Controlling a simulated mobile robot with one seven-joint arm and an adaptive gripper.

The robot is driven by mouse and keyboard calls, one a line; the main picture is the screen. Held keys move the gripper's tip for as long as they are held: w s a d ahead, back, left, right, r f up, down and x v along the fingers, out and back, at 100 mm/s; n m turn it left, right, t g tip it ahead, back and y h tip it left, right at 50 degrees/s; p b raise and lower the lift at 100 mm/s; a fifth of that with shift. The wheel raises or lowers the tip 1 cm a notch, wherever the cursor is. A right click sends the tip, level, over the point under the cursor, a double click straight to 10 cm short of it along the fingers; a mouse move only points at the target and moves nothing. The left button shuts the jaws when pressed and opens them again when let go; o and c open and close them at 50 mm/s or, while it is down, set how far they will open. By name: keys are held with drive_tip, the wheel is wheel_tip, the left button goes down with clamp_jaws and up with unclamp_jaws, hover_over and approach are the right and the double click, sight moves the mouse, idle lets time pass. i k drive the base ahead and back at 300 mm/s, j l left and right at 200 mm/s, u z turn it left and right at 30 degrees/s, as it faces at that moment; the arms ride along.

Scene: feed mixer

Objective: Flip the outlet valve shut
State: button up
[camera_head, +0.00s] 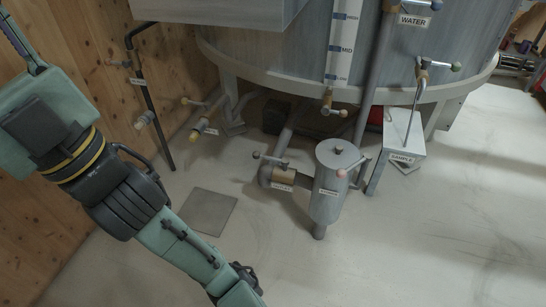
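The outlet valve has a brass body (284,175) on the grey pipe below the tank, left of a grey lidded canister. Its lever (270,158) lies across the top of the valve, roughly left to right in the picture, with a knob at its left end. A small label under the valve is too blurred to read surely. My arm comes in from the left. A dark part at its end, which looks like my gripper (247,277), is at the bottom edge, below and left of the valve and apart from it. Its fingers cannot be made out.
The canister (328,190) stands close right of the valve and has its own pink-tipped lever. Other levered valves sit on the tank, the sample stand (402,150) and the wall pipes at left. A grey floor plate (207,211) lies left of the canister. The front right floor is clear.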

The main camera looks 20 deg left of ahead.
sight(284, 162)
drive_tip(key=i+l+u, duration=0.1)
drive_tip(key=u, duration=0.3)
drive_tip(key=l+u, duration=0.1)
drive_tip(key=u, duration=0.25)
drive_tip(key=i+l+u, duration=0.1)
drive_tip(key=u, duration=0.3)
drive_tip(key=i+l, duration=0.1)
drive_tip(key=i, duration=0.4)
